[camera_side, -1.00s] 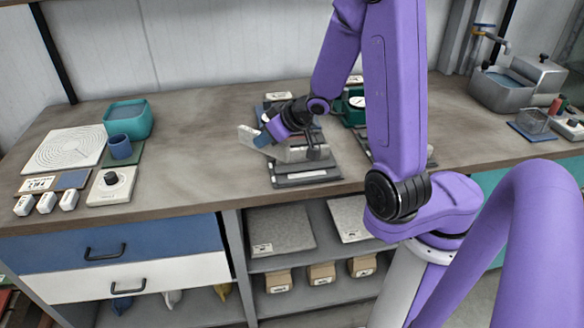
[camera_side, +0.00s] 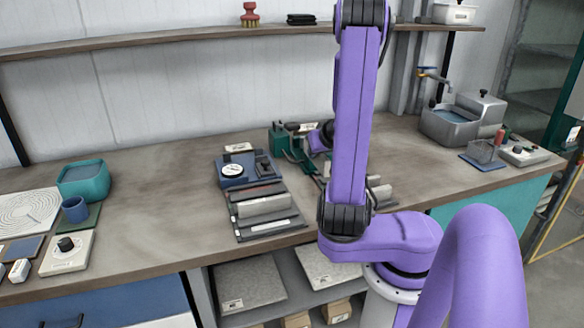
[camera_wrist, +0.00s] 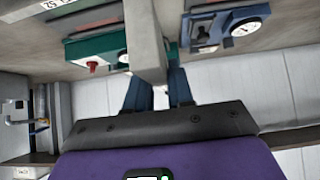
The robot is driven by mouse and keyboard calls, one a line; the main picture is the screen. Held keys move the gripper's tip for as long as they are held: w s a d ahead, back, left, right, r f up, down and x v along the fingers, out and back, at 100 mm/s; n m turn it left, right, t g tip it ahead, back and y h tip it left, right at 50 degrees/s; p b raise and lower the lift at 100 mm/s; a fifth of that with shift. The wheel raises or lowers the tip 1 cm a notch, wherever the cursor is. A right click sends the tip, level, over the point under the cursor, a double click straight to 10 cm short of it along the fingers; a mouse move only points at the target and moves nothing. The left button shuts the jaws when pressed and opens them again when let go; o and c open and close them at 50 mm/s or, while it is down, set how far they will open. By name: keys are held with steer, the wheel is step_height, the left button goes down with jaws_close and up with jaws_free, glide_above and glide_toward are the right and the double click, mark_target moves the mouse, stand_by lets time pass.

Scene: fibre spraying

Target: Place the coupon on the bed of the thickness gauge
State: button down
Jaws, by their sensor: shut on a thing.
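In the wrist view, the blue fingers of my gripper (camera_wrist: 160,86) are shut on a long pale grey coupon (camera_wrist: 147,40). The coupon runs up to the top edge of that picture. A green dial device with a red knob (camera_wrist: 93,62) lies left of the coupon, and a blue dial device (camera_wrist: 222,28) lies right of it. In the side view these are the green device (camera_side: 281,138) and the blue device (camera_side: 231,172). I cannot tell which is the thickness gauge. My gripper is mostly hidden behind my arm there, near the green device; the coupon cannot be made out.
A dark rack with a grey block (camera_side: 263,205) stands in front of the blue device. Another grey block (camera_side: 380,191) shows right of my arm. A teal tub (camera_side: 82,182) and blue cup (camera_side: 75,210) are at left, a metal basin (camera_side: 452,125) at right. The bench left of the rack is clear.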

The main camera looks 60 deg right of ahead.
steer(key=shift+w+d+f, duration=0.35)
steer(key=shift+w+d, duration=0.15)
steer(key=shift+w, duration=0.15)
steer(key=shift+w+d+f, duration=0.35)
steer(key=shift+w+d, duration=0.15)
steer(key=shift+w, duration=0.1)
steer(key=x, duration=0.4)
steer(key=w+x, duration=0.1)
steer(key=x, duration=0.3)
steer(key=r+x, duration=0.1)
steer(key=x, duration=0.3)
steer(key=shift+w+f, duration=0.1)
steer(key=shift+w, duration=0.1)
steer(key=shift+w+d+f, duration=0.1)
steer(key=shift+w+f, duration=0.05)
steer(key=shift+f, duration=1.6)
steer(key=shift+f, duration=0.2)
steer(key=c, duration=1)
jaws_free()
